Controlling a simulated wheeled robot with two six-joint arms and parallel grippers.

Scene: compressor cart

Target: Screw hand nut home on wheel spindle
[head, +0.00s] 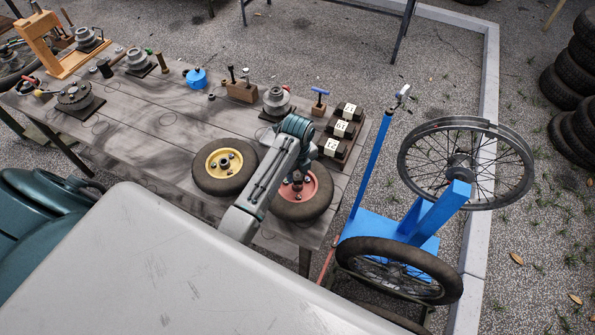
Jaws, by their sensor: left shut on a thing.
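A small black-tyred wheel with a red hub (319,190) lies flat at the front right of the grey wooden table (180,115). My left gripper (297,181) points down over its hub, with dark jaws at the hub's middle. The jaws are shut on what seems to be the hand nut; jaws and arm hide it, and the spindle too. I cannot tell how far down the nut sits. A second wheel with a yellow hub (223,163) lies just to the left, small dark parts on its hub. My right gripper is out of view.
Dark blocks with white labels (341,128), a blue-handled tool (319,98) and a grey machine part (277,100) stand behind the gripper. A blue stand (375,228) with spoked wheels is close on the right. Several tools and parts fill the table's left end.

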